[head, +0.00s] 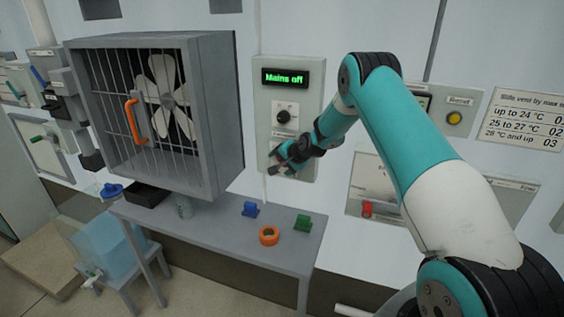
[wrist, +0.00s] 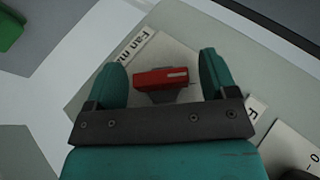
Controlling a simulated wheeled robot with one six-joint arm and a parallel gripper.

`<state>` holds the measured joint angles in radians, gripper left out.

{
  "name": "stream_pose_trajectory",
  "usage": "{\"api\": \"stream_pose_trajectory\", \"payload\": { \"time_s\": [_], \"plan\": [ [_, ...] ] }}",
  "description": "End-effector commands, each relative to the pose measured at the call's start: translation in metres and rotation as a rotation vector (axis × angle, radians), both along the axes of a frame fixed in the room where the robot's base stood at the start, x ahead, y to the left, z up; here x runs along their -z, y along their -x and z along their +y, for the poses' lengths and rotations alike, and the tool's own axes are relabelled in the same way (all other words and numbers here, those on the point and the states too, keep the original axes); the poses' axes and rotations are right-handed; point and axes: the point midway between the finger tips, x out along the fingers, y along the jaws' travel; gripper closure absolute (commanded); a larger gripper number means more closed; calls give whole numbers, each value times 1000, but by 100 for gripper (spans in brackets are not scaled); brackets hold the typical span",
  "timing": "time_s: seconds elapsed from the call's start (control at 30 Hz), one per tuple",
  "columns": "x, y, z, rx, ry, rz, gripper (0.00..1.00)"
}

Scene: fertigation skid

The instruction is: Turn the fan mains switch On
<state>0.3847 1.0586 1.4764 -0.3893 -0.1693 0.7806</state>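The fan mains switch is a red bar-shaped handle (wrist: 163,77) on a pale plate in the wrist view. A partly hidden label beside it begins "Fan m". My gripper (wrist: 162,70) is open, with one teal finger on each side of the red handle and a gap on both sides. I cannot tell how deep the fingers reach around it. In the head view my gripper (head: 279,162) is at the lower part of the grey control panel (head: 309,95) and hides the switch there. The panel's display (head: 286,78) reads "Mains off" in green.
A black knob (head: 284,116) sits on the panel above my gripper. A caged fan (head: 160,100) with an orange handle (head: 132,120) is to the left. A bench (head: 215,232) below holds an orange ring (head: 269,235) and blue and green pieces.

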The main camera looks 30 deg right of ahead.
Motion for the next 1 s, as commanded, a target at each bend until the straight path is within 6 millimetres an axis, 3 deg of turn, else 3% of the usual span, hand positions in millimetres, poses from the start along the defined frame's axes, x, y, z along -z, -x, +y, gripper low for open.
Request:
{"api": "stream_pose_trajectory", "payload": {
  "time_s": [0.03,0.2,0.63,1.0],
  "plan": [
    [0,0,0,0,0,0,32],
    [0,0,0,0,0,0,70],
    [7,1,-1,1,-48,-60,70],
    [15,1,-2,3,-231,-297,70]
  ]
}}
